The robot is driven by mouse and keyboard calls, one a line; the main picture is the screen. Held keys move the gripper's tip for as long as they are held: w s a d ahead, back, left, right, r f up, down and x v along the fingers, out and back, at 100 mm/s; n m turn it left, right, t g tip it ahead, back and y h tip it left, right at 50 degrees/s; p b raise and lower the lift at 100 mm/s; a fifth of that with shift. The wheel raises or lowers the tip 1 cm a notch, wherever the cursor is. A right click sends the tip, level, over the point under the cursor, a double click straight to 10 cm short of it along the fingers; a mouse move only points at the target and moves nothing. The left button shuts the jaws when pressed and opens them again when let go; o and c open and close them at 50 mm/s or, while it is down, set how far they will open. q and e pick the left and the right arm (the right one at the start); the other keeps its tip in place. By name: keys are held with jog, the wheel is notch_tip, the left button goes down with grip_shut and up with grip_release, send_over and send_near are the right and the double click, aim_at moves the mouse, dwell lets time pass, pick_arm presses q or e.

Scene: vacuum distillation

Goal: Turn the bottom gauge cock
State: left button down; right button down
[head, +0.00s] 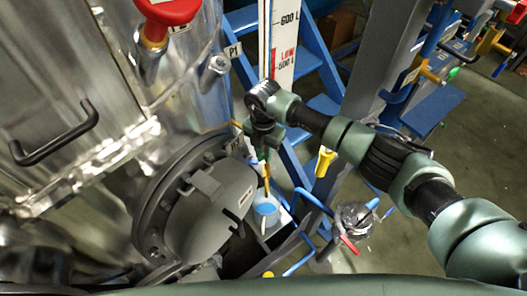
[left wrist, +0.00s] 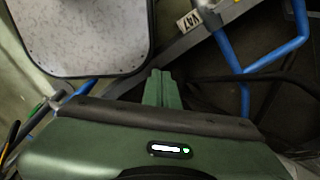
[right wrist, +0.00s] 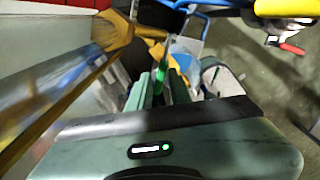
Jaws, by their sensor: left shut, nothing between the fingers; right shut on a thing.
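The level gauge (head: 284,40) with its printed scale and red LOW mark stands at the top middle of the head view. My right gripper (head: 264,152) points down below the gauge, beside the grey flanged cover. In the right wrist view its fingers (right wrist: 160,80) are shut on a small green handle (right wrist: 160,72), next to the brass body of the bottom cock (right wrist: 116,36). The fingers hide part of the handle. My left gripper shows only in the left wrist view (left wrist: 160,78), where its fingers are shut and empty.
The grey round cover (head: 210,210) lies close left of my right gripper. Blue stairs (head: 305,65) stand behind it. A yellow handle (head: 324,162) and a red-handled valve (head: 349,244) are to its right. A light panel (left wrist: 85,35) is near my left gripper.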

dwell(0.7)
jog(key=shift+w+d+b, duration=0.1)
jog(key=shift+d+b, duration=0.05)
jog(key=shift+b, duration=0.25)
jog(key=shift+r+g+y, duration=0.1)
jog(key=shift+g+y, duration=0.2)
jog(key=shift+y, duration=0.1)
jog(key=shift+r, duration=0.25)
jog(key=c, duration=1.3)
grip_release()
